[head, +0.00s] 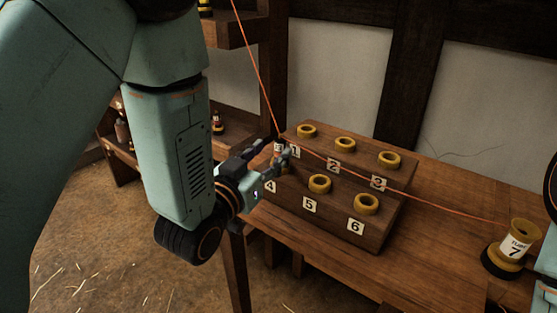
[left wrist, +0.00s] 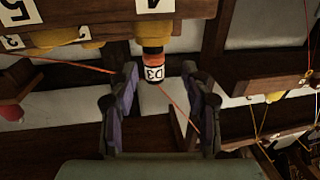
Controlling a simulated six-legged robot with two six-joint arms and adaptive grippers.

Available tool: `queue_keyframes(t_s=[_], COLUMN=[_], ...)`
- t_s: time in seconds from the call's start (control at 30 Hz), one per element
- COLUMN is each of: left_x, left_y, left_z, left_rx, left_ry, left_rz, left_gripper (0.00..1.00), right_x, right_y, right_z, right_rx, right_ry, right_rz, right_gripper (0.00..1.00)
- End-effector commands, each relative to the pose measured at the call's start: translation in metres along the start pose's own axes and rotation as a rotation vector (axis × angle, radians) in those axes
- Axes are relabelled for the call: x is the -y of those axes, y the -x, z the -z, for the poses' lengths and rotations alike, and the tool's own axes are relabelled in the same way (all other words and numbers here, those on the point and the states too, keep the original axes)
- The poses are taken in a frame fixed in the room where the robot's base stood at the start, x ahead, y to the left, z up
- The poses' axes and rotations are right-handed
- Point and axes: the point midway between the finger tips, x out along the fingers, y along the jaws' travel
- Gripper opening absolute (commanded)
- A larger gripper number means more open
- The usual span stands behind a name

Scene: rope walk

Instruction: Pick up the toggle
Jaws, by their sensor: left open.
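A small toggle (head: 278,149) with a red band and a white label stands at socket 4 of the stepped wooden block (head: 330,222). In the left wrist view the toggle (left wrist: 153,66) shows upside down, with the label D3, dark ends and a red band. My left gripper (head: 276,155) is open at the toggle. In the left wrist view the left gripper's (left wrist: 161,80) fingers are on either side of it, with gaps visible. An orange cord (head: 430,203) runs from above, past the toggle and across the block. My right gripper is not in view.
The block has several yellow ring sockets (head: 319,184) with numbered tags and stands on a wooden table (head: 440,245). A yellow spool marked TURN 7 (head: 514,248) stands at the right, by the cord. Shelves (head: 232,33) stand behind at the left.

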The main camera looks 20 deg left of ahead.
Motion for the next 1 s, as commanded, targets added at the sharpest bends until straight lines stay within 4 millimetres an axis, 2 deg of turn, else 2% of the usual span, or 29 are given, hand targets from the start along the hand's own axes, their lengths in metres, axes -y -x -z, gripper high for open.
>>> queue_keyframes(t_s=[0.2, 0.53, 1.0], left_x=[-0.003, -0.003, -0.002], left_y=[-0.030, -0.039, -0.039], left_z=[-0.003, -0.004, -0.004], left_rx=[-0.003, 0.000, 0.001], left_ry=[0.000, 0.000, 0.000], left_rz=[-0.001, 0.000, 0.000], left_gripper=[0.48, 0.47, 0.07], right_x=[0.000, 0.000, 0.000], right_y=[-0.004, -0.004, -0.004], right_z=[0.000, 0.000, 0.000], right_rx=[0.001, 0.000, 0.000], right_ry=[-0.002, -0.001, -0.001], right_rz=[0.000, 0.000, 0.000], right_gripper=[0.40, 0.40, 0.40])
